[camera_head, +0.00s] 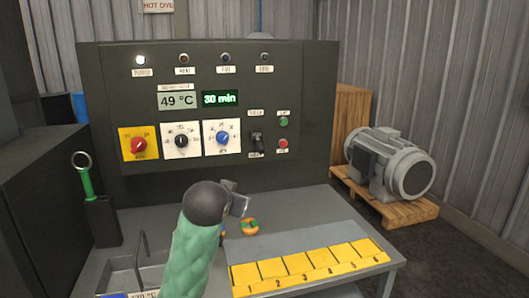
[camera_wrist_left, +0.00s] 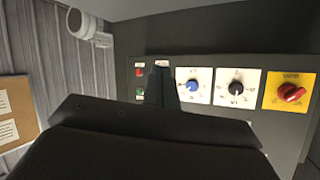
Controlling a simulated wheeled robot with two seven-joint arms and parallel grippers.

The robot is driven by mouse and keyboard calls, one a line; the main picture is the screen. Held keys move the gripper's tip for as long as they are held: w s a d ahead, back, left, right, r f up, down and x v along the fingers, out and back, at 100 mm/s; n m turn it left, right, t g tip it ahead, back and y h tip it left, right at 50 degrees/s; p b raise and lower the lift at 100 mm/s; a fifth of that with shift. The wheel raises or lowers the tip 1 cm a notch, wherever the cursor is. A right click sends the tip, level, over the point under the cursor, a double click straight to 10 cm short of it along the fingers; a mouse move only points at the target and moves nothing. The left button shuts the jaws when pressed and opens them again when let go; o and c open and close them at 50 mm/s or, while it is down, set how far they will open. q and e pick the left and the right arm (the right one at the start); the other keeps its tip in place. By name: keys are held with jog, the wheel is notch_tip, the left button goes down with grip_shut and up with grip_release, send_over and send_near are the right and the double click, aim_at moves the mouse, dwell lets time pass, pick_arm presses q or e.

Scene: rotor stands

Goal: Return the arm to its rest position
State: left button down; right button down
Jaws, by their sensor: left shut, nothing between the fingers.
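My left arm, in a green sleeve, rises from the bottom of the head view. Its left gripper (camera_head: 240,204) is above the bench in front of the dark control panel (camera_head: 310,120), shut and empty. In the left wrist view the dark shut fingers (camera_wrist_left: 162,84) point toward the panel, which shows upside down. The fingers overlap the panel between the blue-knob dial (camera_wrist_left: 193,85) and the red and green buttons. I cannot tell any contact there. My right gripper is in neither view.
An orange and green round piece (camera_head: 250,227) lies on the bench beside my gripper. A numbered yellow strip (camera_head: 308,268) runs along the front right. A green-handled tool (camera_head: 86,182) stands in a dark holder at left. A grey motor (camera_head: 390,162) sits on a pallet at right.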

pick_arm(q)
jog(key=s+a+f+n+g, duration=0.1)
jog(key=s+a+f+g, duration=0.15)
jog(key=s+f, duration=0.9)
jog(key=s+a+f+g, duration=0.25)
jog(key=s+f, duration=0.65)
jog(key=f, duration=0.5)
jog(key=s+a+f+n+g, duration=0.1)
jog(key=s+a+f+g, duration=0.15)
jog(key=s+f, duration=0.9)
jog(key=s+f+g, duration=0.3)
jog(key=s+f, duration=0.5)
jog(key=s, duration=0.3)
jog(key=shift+d+f, duration=0.2)
jog(key=shift+d, duration=0.05)
jog(key=shift+w, duration=0.1)
